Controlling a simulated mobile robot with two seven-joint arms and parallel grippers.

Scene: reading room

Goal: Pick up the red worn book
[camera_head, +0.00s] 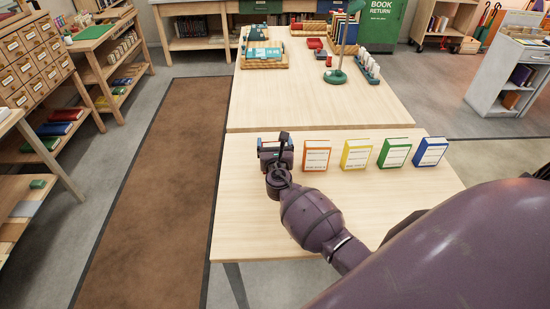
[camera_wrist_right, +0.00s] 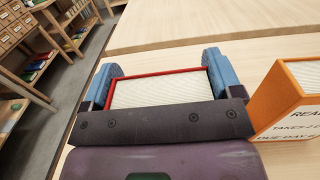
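The red book (camera_wrist_right: 158,90) shows in the right wrist view as a red cover edge around pale pages. It stands between the two blue-padded fingers of my right gripper (camera_wrist_right: 162,82), with no clear gap at either side. The gripper looks shut on it. In the head view my right gripper (camera_head: 275,143) is at the left end of the row of books on the near table, and it hides nearly all of the red book. Whether the book touches the table is hidden. I cannot make out wear on its cover. My left gripper is not in view.
An orange book (camera_head: 316,156) stands close right of my right gripper, followed by yellow (camera_head: 356,154), green (camera_head: 394,153) and blue (camera_head: 430,152) books. The near table's (camera_head: 240,215) front left is bare. A green lamp (camera_head: 336,76) and trays stand farther back.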

